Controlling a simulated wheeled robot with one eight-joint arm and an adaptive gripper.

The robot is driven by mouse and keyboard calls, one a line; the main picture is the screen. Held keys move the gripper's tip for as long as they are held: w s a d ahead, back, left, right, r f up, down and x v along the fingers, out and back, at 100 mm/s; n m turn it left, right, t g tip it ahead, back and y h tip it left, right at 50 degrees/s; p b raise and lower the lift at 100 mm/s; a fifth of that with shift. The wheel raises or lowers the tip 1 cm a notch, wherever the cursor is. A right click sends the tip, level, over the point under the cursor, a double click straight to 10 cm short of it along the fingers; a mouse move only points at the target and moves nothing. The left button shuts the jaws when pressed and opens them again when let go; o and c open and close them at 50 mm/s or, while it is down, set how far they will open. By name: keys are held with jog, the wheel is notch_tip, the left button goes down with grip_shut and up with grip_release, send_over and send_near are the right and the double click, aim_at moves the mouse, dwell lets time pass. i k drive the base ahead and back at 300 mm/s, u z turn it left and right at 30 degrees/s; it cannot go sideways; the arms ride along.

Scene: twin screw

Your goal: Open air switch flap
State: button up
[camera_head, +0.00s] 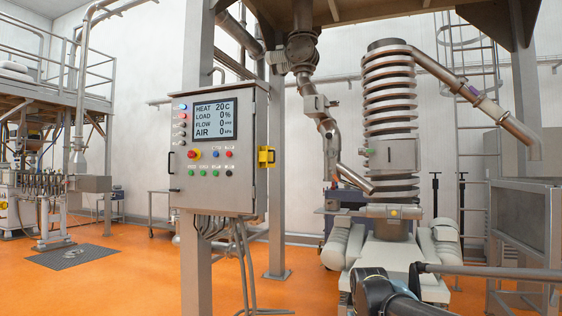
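A grey control cabinet (218,185) hangs on a post left of centre. Its screen (215,118) reads HEAT 20 C, LOAD 0 %, FLOW 0, AIR 0. On the cabinet's right side is a small yellow box with dark parts (266,158), which may be the air switch with its flap. It is too small to tell the flap's position. A dark, rounded part (385,294) at the bottom edge looks like a piece of my arm. My gripper's fingers do not show.
Cables hang below the cabinet. A grey spiral column (389,120) on a pale base stands to the right, with pipes around it. A metal frame (525,235) fills the right edge. Orange floor (140,275) is open at the lower left.

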aim_at(267, 156)
jog(key=i, duration=0.85)
